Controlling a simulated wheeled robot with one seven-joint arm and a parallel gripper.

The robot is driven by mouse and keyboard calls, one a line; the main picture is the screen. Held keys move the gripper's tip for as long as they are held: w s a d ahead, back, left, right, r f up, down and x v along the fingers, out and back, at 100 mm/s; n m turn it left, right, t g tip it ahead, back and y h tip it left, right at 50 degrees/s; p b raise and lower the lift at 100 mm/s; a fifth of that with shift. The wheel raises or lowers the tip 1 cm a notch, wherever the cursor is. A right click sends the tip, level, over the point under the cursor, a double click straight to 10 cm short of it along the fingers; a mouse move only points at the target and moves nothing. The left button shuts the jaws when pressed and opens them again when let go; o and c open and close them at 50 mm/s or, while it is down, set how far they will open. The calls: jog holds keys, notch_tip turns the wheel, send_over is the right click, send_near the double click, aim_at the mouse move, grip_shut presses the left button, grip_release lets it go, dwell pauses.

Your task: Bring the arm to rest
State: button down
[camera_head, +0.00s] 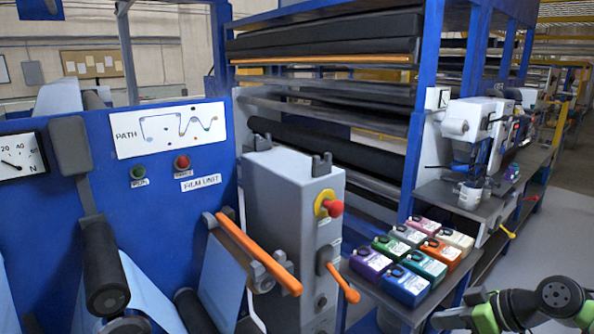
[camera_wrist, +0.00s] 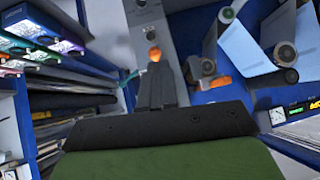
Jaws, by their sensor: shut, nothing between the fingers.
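My gripper (camera_wrist: 156,75) shows in the wrist view as two dark fingers pressed together, with nothing between them. It points toward the grey cabinet (camera_wrist: 151,20) of the film machine, and an orange handle (camera_wrist: 154,53) appears just beyond the fingertips; I cannot tell the gap. In the head view, part of my arm, black and green, is at the bottom right, in front of the bench with the ink boxes. The gripper's fingers cannot be made out there.
The blue film machine (camera_head: 60,180) fills the left, with an orange bar (camera_head: 258,252) and a grey cabinet (camera_head: 290,200) with a red button (camera_head: 333,207). Several coloured boxes (camera_head: 405,285) stand on a bench. A rack of dark rollers (camera_head: 330,45) is behind. Floor is clear at right (camera_head: 555,230).

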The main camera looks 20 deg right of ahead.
jog(key=a+r+m+g+h, duration=0.1)
jog(key=a+r+g, duration=0.1)
jog(key=a, duration=0.9)
jog(key=a+r+g+h, duration=0.2)
jog(key=a, duration=0.8)
jog(key=s+a+m, duration=0.1)
jog(key=s+a, duration=0.2)
jog(key=s, duration=0.3)
jog(key=s+a+f+m+t+h, duration=0.1)
jog(key=s+a+m, duration=0.1)
jog(key=s, duration=0.3)
jog(key=shift+s+a+h, duration=0.3)
jog(key=shift+s+a, duration=0.1)
jog(key=shift+a, duration=0.35)
